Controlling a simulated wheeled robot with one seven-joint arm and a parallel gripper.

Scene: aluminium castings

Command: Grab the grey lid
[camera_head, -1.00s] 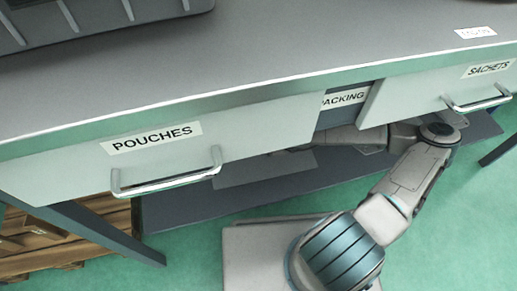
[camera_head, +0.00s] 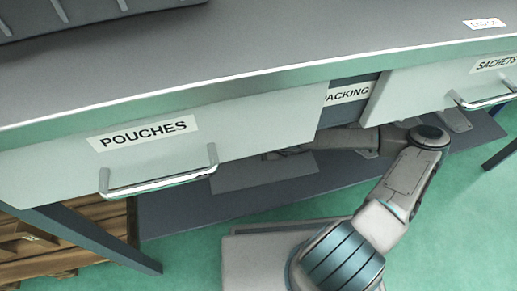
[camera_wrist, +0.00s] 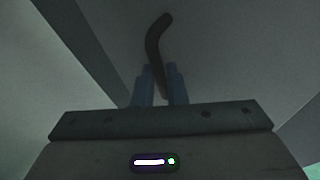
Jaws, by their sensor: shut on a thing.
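In the wrist view my gripper (camera_wrist: 160,78) has its two blue fingers close together, shut on a dark, bent bar (camera_wrist: 155,45). The bar rises from between the fingertips and curves to the right at its top. A broad grey surface (camera_wrist: 215,50) lies behind it; I cannot tell whether the bar and this surface belong to the grey lid. In the head view my arm reaches under the table, and my gripper cannot be made out clearly there. A flat grey plate (camera_head: 262,172) shows on the low shelf.
The table (camera_head: 250,45) overhangs my arm. Its drawer fronts read POUCHES (camera_head: 145,134), PACKING (camera_head: 346,93) and SACHETS (camera_head: 497,63); bar handles stick out from the outer two. A dark shelf (camera_head: 180,210) lies below. A wooden pallet (camera_head: 60,255) is at lower left. Green floor lies in front.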

